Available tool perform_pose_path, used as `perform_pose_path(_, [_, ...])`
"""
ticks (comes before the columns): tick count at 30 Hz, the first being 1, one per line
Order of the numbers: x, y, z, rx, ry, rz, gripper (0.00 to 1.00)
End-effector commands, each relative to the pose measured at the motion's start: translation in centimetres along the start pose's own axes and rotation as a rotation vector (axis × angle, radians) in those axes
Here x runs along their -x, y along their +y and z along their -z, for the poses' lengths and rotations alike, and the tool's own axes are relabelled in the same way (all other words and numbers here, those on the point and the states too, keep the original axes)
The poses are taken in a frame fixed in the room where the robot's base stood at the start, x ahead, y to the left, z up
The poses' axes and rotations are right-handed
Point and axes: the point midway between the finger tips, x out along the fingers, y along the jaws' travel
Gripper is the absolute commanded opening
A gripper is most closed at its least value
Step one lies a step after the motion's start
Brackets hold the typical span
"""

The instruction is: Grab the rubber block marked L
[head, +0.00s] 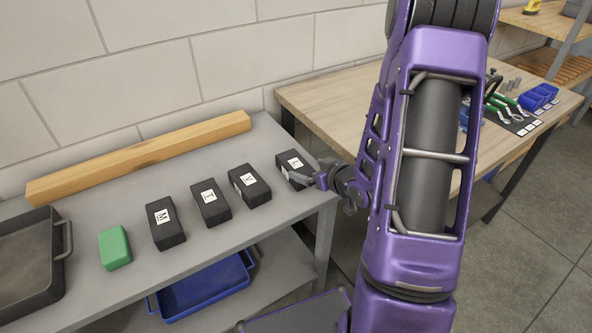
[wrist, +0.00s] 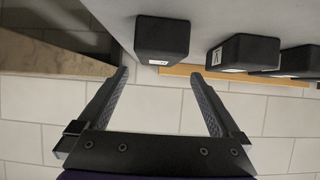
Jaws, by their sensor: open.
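Several black rubber blocks with white letter labels stand in a row on the grey table. The rightmost black block (head: 291,167) has a label that looks like an L, small in the picture. My gripper (head: 314,180) is right beside that block and hides part of it. In the wrist view my gripper (wrist: 160,76) is open, with nothing between its fingers. The same block (wrist: 161,38) is just beyond the fingertips, roughly in line with the gap. The black block marked V (head: 250,184) is its nearest neighbour.
The black block marked M (head: 166,224), another black block (head: 210,203) and a green block (head: 115,248) stand further left. A wooden beam (head: 140,158) lies behind. A dark tray (head: 30,262) is far left, a blue tray (head: 205,287) below. A wooden workbench (head: 335,100) stands right.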

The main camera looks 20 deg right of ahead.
Motion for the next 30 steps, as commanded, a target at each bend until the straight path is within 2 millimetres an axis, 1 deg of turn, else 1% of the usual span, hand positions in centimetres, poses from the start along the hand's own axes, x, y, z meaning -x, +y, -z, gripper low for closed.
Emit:
perform_pose_path(1, [-1.3,-0.1,-0.1,0.001,0.0,0.002,1.0])
perform_pose_path(3, [-2.8,-0.1,-0.1,0.001,0.0,0.002,1.0])
perform_pose_path(7, [-4.9,0.0,-0.1,0.001,-0.001,0.0,1.0])
perform_pose_path(9, [-5.6,0.0,0.0,0.0,0.0,0.0,1.0])
perform_pose_path(14, [-6.5,0.1,0.0,0.0,0.0,-0.001,1.0])
perform_pose_path(17, [-7.7,0.1,0.1,0.0,0.0,0.0,1.0])
perform_pose_path(21, [-9.9,0.2,0.2,0.0,0.0,0.0,1.0])
perform_pose_path(24, [-11.0,0.3,0.3,0.0,0.0,-0.001,1.0])
perform_pose_path(27, [-11.4,0.3,0.3,-0.001,0.0,-0.003,1.0])
perform_pose_path(30, [-11.4,0.3,0.3,-0.001,0.0,-0.003,1.0])
